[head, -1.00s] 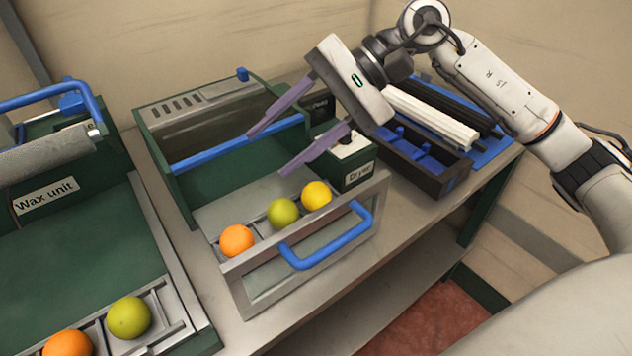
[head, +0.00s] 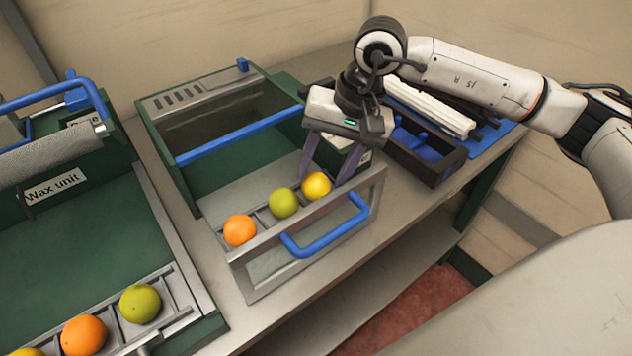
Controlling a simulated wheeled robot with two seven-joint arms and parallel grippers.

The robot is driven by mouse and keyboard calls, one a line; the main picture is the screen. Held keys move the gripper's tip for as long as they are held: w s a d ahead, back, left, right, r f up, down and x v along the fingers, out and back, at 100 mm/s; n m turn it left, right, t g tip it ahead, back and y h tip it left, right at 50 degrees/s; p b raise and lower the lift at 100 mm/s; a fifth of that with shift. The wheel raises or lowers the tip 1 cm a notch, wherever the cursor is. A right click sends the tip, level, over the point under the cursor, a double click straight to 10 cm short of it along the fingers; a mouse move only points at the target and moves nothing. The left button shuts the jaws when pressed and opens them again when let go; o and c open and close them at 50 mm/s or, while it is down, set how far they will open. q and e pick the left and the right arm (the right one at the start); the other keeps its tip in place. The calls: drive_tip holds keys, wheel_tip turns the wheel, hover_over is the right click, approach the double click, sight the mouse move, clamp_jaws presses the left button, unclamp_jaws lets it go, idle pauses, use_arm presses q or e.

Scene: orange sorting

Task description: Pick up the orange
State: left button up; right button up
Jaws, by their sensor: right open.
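One orange (head: 240,230) sits at the left end of the fruit row in the dryer's front rack. A green fruit (head: 284,203) is in the middle and a yellow fruit (head: 316,185) at the right end. My right gripper (head: 321,184) points down with its fingers open on either side of the yellow fruit. I cannot tell whether they touch it. A second orange (head: 84,335) lies in the wax unit's rack at the lower left, next to another green fruit (head: 140,303). My left gripper is out of view.
The dryer (head: 172,200) has a blue crossbar (head: 240,135) behind the fruit and a blue front handle (head: 325,232). The wax unit (head: 60,245) stands to the left. A dark bin with blue parts (head: 440,168) and white rods (head: 430,108) are at the right.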

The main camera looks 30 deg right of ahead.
sight(320, 178)
drive_tip(key=shift+x, duration=1.5)
drive_tip(key=shift+r, duration=0.1)
drive_tip(key=c, duration=0.7)
